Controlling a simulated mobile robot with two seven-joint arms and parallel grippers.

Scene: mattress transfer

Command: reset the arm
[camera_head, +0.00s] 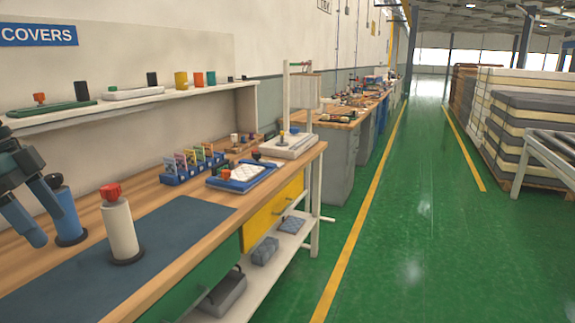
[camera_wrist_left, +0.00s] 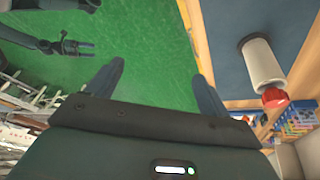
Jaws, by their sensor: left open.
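My left gripper (camera_head: 46,222) is at the left edge of the head view, above the workbench and beside a blue bottle with a black cap (camera_head: 66,213), which it partly covers. In the left wrist view its two fingers (camera_wrist_left: 157,85) are spread with nothing between them, over the green floor and bench edge. A white bottle with a red cap (camera_head: 121,230) stands upright to the right of the gripper, apart from it; it also shows in the left wrist view (camera_wrist_left: 262,62). A dark gripper, seemingly my right (camera_wrist_left: 82,48), is small at the upper left of the wrist view; its opening is unclear.
The wooden bench (camera_head: 305,157) carries a dark blue mat (camera_head: 165,240), a blue card rack (camera_head: 190,165) and a blue tray (camera_head: 240,177). A shelf (camera_head: 130,104) with small items runs above. Stacked mattresses (camera_head: 530,130) stand at right. The green aisle (camera_head: 410,230) is clear.

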